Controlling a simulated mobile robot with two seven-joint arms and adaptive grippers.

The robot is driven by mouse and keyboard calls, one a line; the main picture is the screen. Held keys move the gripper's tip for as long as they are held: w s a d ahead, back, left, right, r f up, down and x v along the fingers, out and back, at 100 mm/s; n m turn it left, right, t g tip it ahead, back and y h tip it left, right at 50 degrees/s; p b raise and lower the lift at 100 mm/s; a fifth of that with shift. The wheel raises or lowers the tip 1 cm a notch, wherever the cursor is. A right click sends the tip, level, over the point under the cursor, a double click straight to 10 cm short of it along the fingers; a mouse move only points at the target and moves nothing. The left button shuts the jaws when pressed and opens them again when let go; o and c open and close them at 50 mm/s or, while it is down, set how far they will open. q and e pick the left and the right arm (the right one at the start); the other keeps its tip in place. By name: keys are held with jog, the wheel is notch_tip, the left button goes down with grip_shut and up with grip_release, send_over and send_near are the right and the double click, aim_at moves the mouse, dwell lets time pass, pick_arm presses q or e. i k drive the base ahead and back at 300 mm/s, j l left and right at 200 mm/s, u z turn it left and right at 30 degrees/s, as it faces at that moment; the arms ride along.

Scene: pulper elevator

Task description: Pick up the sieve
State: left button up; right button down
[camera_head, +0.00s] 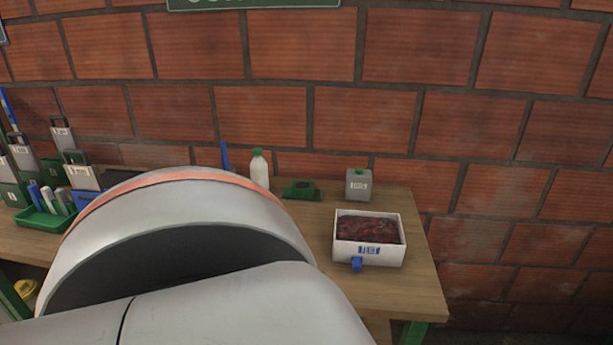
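I cannot make out a sieve for certain. A large grey and white link of my own arm with an orange band fills the lower left and middle and hides much of the wooden table (424,290). A dark edge (118,177) shows just behind that link at the left; I cannot tell what it belongs to. A white box (368,252) full of dark red material stands near the table's right end, with a label and a small blue part on its front. Neither of my grippers is in view.
A white bottle with a green cap (260,172), a green object (301,190) and a grey container (357,185) stand along the back. Several labelled holders and a green tray (45,218) crowd the left. A brick wall (420,120) closes the back.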

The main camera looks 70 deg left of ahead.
aim_at(377, 236)
jog(key=u, duration=1.65)
